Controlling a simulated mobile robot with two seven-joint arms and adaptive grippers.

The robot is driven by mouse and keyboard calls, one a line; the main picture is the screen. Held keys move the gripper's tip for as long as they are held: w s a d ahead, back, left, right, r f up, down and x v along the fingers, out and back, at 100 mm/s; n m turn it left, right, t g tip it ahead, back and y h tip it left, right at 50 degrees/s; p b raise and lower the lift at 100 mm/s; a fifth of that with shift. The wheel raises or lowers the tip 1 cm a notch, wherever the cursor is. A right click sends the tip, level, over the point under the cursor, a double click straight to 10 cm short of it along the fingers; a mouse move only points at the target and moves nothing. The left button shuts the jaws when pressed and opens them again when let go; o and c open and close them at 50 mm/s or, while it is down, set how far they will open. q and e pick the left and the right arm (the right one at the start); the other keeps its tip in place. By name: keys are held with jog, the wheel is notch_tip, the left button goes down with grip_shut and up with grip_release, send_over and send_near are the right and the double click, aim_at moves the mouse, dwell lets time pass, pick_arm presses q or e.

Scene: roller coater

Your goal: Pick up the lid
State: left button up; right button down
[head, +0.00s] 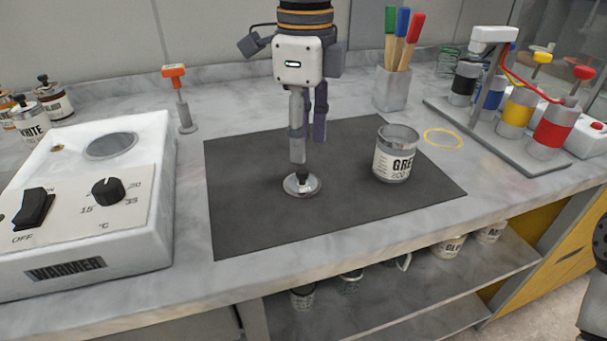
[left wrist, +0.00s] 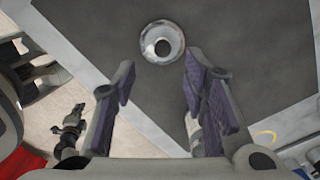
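The lid (head: 302,185) is a small round silvery disc with a black knob, lying flat on the dark mat (head: 240,215). In the left wrist view the lid (left wrist: 162,42) is at top centre, beyond the fingertips. My left gripper (head: 308,148) points down above the lid, its near finger close over the knob in the head view. In the left wrist view the two purple-padded fingers (left wrist: 160,72) are apart with nothing between them. A dark shape at lower left of that view may be my right gripper, but its fingers are unclear. An open can labelled GRE (head: 394,157) stands right of the lid.
A white warmer (head: 85,215) stands on the left. An orange-topped tool (head: 180,100) stands behind it. A brush holder (head: 392,90), a yellow ring (head: 443,138) and a rack with coloured rollers (head: 520,110) are at the back right. The mat left of the lid is clear.

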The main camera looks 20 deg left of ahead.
aim_at(304, 171)
pick_arm(q)
notch_tip(304, 171, down, 7)
jog(key=shift+w+a+r, duration=0.1)
jog(key=shift+w+r, duration=0.05)
jog(key=shift+r, duration=0.05)
jog(key=c, duration=0.9)
jog(key=shift+c, duration=0.2)
pick_arm(e)
jog(key=shift+w+r, duration=0.1)
jog(key=shift+w, duration=0.25)
pick_arm(q)
jog(key=shift+r, duration=0.15)
